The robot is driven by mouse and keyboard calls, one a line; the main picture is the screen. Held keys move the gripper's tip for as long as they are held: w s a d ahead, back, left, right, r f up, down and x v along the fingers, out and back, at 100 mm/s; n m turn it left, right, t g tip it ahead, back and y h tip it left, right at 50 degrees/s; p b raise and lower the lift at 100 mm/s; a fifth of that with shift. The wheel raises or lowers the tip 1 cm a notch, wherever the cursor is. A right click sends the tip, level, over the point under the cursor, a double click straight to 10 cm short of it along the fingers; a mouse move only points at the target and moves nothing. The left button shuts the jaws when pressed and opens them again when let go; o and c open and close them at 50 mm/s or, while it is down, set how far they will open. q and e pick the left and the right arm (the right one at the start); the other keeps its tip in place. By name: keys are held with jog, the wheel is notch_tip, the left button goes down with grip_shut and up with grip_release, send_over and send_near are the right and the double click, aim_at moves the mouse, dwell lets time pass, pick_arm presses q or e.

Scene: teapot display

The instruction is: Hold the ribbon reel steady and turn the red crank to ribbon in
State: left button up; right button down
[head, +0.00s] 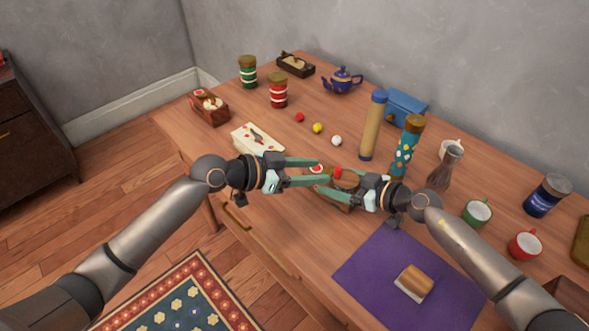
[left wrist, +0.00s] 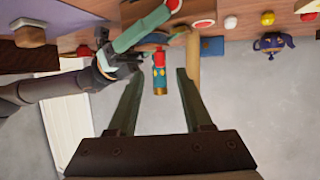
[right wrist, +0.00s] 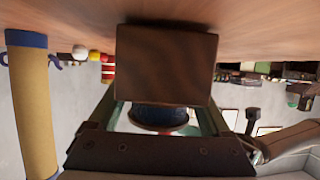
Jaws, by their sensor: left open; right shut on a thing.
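The ribbon reel (head: 348,181), a small brown wooden piece, sits near the table's front edge, partly hidden by my grippers. Its red crank (head: 338,172) shows on the upper side. My right gripper (head: 335,190) is shut on the reel from the right. A brown panel (right wrist: 166,65) fills the middle of the right wrist view, with a dark blue round part below it. My left gripper (head: 322,173) is open, its fingers reaching in from the left beside the crank. In the left wrist view the red crank (left wrist: 159,58) appears between the open fingers, apart from both.
A purple mat (head: 365,275) with a small brown-and-white block lies front right. A white floral box (head: 257,138) lies left. Small balls lie in the middle.

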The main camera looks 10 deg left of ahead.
jog(key=shift+s+f, duration=0.2)
jog(key=shift+f, duration=0.15)
pick_arm(q)
jog(key=v, duration=0.5)
jog(key=shift+s, duration=0.1)
pick_arm(e)
jog(key=shift+c, duration=0.9)
grip_release()
jog(key=shift+o, duration=0.9)
jog(key=shift+w+r, duration=0.1)
jog(key=shift+w, duration=0.05)
jog(key=shift+r, duration=0.1)
